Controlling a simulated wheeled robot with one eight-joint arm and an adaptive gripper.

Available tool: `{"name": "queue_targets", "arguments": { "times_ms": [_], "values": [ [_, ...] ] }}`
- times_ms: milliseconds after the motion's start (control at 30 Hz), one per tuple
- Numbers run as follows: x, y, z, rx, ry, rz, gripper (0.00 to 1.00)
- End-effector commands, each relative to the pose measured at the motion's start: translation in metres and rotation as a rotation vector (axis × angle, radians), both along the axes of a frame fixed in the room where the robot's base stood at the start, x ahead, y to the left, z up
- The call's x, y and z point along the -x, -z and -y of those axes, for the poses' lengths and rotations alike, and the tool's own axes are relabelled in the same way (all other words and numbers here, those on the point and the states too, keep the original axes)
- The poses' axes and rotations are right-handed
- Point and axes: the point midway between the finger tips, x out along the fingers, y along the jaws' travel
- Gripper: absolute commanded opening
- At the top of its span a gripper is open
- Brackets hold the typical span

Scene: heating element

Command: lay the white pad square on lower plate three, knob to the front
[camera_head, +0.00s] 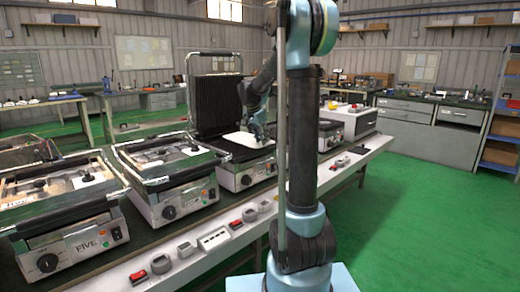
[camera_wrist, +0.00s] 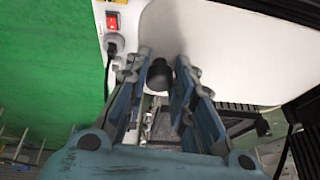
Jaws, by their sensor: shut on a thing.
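The white pad (camera_head: 247,140) lies roughly flat over the lower plate (camera_head: 236,153) of the grill whose lid stands open; its number cannot be read. In the wrist view the white pad (camera_wrist: 230,55) fills the upper middle. Its dark round knob (camera_wrist: 158,74) sits between my fingertips. My gripper (camera_head: 257,137) is shut on the knob; the fingers also show in the wrist view (camera_wrist: 161,72). I cannot tell whether the pad touches the plate or hangs just above it. Part of the plate is hidden by the pad and by my arm.
The raised ribbed lid (camera_head: 217,100) stands behind the pad. Two more grills stand at left, the nearest marked FIVE (camera_head: 70,232). A white ledge with switches and small parts (camera_head: 205,243) runs along the front. A red switch (camera_wrist: 112,21) is near the pad. Green floor is free at right.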

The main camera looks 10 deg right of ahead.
Motion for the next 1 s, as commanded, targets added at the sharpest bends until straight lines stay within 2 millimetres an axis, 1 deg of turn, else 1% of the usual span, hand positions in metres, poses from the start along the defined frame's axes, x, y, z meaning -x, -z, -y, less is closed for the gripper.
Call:
{"name": "queue_targets", "arguments": {
  "times_ms": [167, 433, 533, 767, 800, 867, 900, 1000],
  "values": [
    [0.000, 0.010, 0.000, 0.000, -0.001, 0.000, 0.00],
    [-0.001, 0.043, -0.002, 0.000, -0.002, 0.000, 0.00],
    [0.000, 0.047, -0.002, 0.000, -0.002, 0.000, 0.00],
    [0.000, 0.047, -0.002, 0.000, -0.003, 0.000, 0.00],
    [0.000, 0.048, -0.002, 0.000, -0.003, 0.000, 0.28],
    [0.000, 0.047, -0.002, 0.000, -0.003, 0.000, 0.41],
    [0.000, 0.047, -0.002, 0.000, -0.003, 0.000, 0.43],
    [0.000, 0.047, -0.002, 0.000, -0.003, 0.000, 0.43]
  ]
}}
